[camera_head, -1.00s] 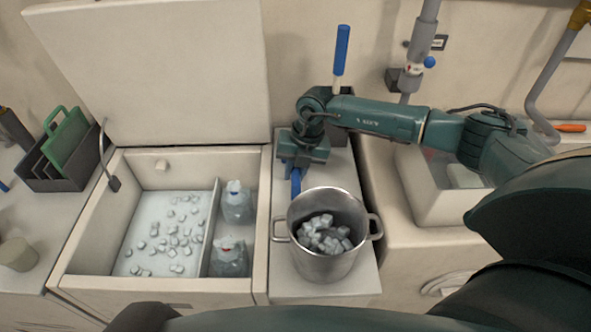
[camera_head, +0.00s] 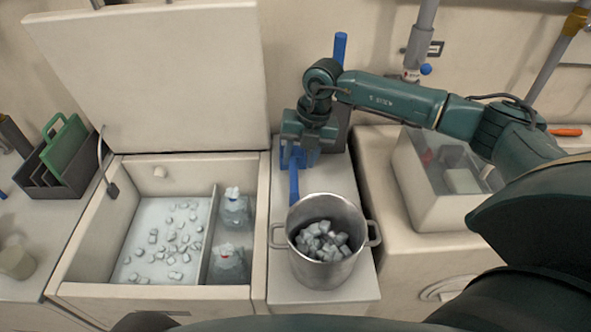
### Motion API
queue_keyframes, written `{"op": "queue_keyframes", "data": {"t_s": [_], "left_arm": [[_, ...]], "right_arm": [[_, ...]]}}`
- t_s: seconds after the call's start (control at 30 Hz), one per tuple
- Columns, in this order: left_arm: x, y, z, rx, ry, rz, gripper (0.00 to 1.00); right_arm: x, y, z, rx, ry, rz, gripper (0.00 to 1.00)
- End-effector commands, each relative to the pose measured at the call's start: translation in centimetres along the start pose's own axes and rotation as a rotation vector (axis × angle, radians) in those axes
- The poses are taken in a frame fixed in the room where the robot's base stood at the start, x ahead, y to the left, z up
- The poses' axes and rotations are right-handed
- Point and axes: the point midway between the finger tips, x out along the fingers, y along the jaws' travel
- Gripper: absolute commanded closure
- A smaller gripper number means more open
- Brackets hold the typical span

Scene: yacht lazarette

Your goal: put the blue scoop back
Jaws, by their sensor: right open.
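The blue scoop (camera_head: 294,186) shows as a narrow blue piece on the counter, just behind the steel pot. Its far part is hidden by my right gripper (camera_head: 299,158), so I cannot tell its full shape. My right gripper points down over the counter, open, with its fingers close to the far end of the blue piece; I cannot tell whether they touch it. The pot (camera_head: 328,270) stands upright with ice cubes in it. My left gripper is not in view.
An open ice chest (camera_head: 85,240) with loose cubes and two bags stands to the left, its lid (camera_head: 160,80) raised. A blue-handled tool (camera_head: 340,48) stands upright behind my right arm.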

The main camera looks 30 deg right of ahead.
Motion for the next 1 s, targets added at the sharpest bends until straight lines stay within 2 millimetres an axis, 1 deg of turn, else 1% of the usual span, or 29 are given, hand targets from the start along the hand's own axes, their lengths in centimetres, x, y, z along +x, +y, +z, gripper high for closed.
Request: {"op": "queue_keyframes", "data": {"t_s": [0.03,0.1,0.2,0.3,0.47,1.0], "left_arm": [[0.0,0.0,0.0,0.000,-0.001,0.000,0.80],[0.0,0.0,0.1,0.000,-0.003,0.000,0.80],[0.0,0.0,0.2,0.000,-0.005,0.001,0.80],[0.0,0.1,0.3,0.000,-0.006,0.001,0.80],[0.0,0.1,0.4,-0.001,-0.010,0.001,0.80],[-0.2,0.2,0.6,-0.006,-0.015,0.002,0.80]], "right_arm": [[-1.1,0.0,0.1,-0.001,-0.003,0.002,0.59],[-2.4,0.0,0.1,-0.001,-0.003,0.002,0.59],[-3.7,0.0,0.0,-0.001,-0.002,0.001,0.59],[-4.5,0.0,0.0,-0.001,-0.001,0.000,0.59],[-4.8,0.0,0.0,-0.001,0.000,0.000,0.59],[-4.8,0.0,0.0,-0.001,0.001,0.000,0.59]]}}
